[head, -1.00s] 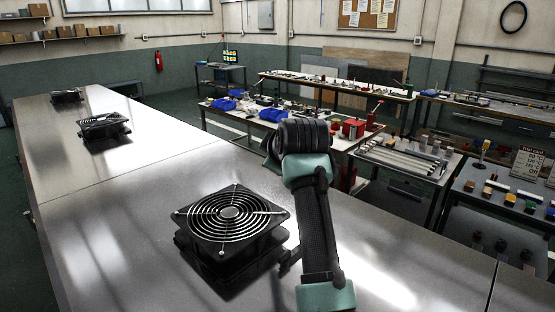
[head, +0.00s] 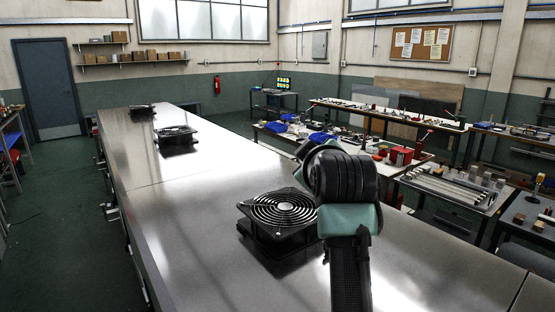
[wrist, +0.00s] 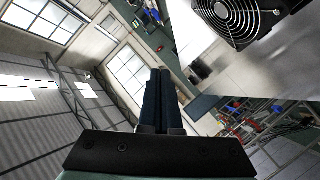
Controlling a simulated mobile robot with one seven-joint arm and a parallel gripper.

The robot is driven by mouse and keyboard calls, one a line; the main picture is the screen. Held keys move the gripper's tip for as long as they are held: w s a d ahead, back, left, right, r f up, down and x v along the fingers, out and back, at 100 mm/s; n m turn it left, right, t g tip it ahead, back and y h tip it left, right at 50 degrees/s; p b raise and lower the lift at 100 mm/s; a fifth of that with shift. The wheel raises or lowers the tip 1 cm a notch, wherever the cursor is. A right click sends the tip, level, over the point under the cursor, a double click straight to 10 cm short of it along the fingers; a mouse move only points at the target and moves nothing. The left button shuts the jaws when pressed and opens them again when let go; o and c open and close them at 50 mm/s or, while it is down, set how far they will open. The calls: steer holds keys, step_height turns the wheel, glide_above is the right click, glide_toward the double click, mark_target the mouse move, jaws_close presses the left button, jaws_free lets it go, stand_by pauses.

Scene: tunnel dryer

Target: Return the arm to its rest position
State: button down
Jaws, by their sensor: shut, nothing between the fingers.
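My arm (head: 347,230) rises at the right of centre in the head view, with its black joint (head: 345,180) in front of the metal top. My gripper (wrist: 160,75) shows in the wrist view with its two dark fingers together and nothing between them. It is tilted, with windows and ceiling behind it. In the head view I cannot make out the fingers.
A black fan with a round guard (head: 282,212) sits on the long metal top (head: 200,220), just left of my arm. It also shows in the wrist view (wrist: 235,18). Two more fans (head: 176,137) (head: 141,109) sit farther back. Cluttered benches (head: 385,118) stand at the right.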

steer(key=s+a+r+m+t, duration=0.2)
steer(key=s+r+m+t, duration=0.1)
steer(key=s+r, duration=0.4)
steer(key=s+a+r+m+t, duration=0.2)
steer(key=s+r+t, duration=0.3)
steer(key=s, duration=0.9)
steer(key=s+a+r+m+t, duration=0.2)
steer(key=s+r+m+t, duration=0.2)
steer(key=s+r, duration=0.5)
steer(key=shift+s+r+h, duration=0.15)
steer(key=shift+s+h, duration=0.15)
steer(key=shift+s, duration=0.4)
